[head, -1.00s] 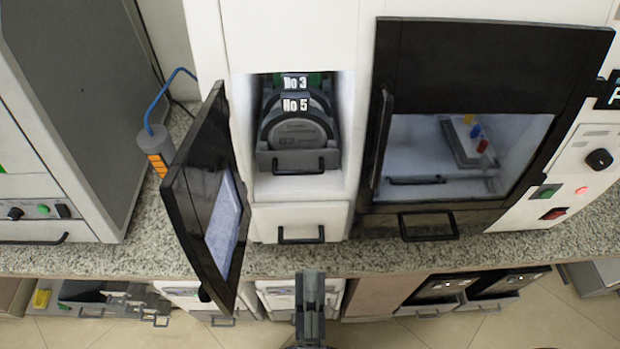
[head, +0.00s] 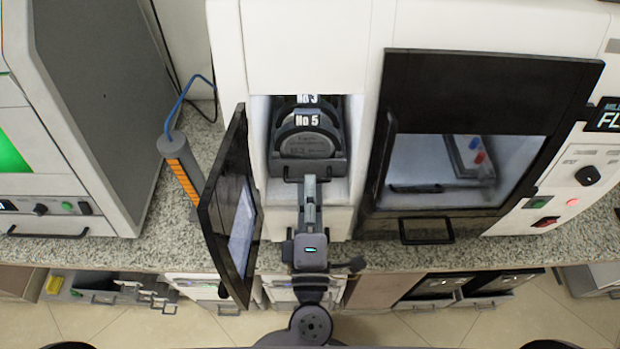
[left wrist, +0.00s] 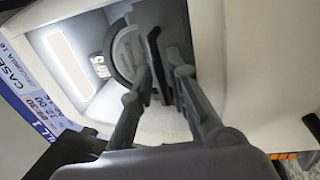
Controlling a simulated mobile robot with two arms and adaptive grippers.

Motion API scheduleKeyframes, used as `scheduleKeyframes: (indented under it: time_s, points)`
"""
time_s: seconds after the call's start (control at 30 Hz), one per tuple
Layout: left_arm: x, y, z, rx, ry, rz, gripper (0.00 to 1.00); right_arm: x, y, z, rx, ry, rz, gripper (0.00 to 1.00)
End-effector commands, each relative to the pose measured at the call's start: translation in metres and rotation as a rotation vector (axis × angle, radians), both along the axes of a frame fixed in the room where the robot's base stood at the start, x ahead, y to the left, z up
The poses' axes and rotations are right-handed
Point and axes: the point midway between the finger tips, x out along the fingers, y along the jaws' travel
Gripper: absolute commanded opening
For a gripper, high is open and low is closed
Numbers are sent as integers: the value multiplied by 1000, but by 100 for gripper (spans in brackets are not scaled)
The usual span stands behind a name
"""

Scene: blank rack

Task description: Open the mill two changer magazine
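The changer magazine (head: 312,165) is a grey drawer-like unit in the white machine's left bay, with round discs marked "No 3" and "No 5". Its dark bar handle (head: 291,175) is at the front. The magazine's disc also shows in the left wrist view (left wrist: 126,52). My left gripper (head: 309,180) is in front of the magazine at handle height. In the left wrist view its fingers (left wrist: 157,68) are apart, with the dark handle close to the tips, partly hidden; contact cannot be told. The bay's black door (head: 228,205) stands open at the left. My right gripper is not in view.
A black-framed window door (head: 480,130) with a handle (head: 427,230) is right of the bay. A grey machine (head: 100,110) is at far left. The granite counter (head: 400,252) runs in front.

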Motion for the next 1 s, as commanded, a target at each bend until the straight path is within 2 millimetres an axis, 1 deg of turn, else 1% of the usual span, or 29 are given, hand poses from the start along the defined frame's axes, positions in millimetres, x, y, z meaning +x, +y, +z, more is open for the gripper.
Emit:
scheduleKeyframes:
  time_s: [0.03, 0.13, 0.4, 0.67, 1.0]
  points:
    - [4, 0, 2, 0, 0, 0, 16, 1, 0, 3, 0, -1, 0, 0]
    - [9, 0, 2, 0, 0, 0, 16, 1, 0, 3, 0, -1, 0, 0]
    - [10, 0, 1, 0, 1, 1, 16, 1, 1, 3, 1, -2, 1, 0]
    - [10, 0, 1, 0, 1, 1, 0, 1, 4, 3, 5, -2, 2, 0]
    - [10, 0, 1, 0, 1, 0, 0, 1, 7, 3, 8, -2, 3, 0]
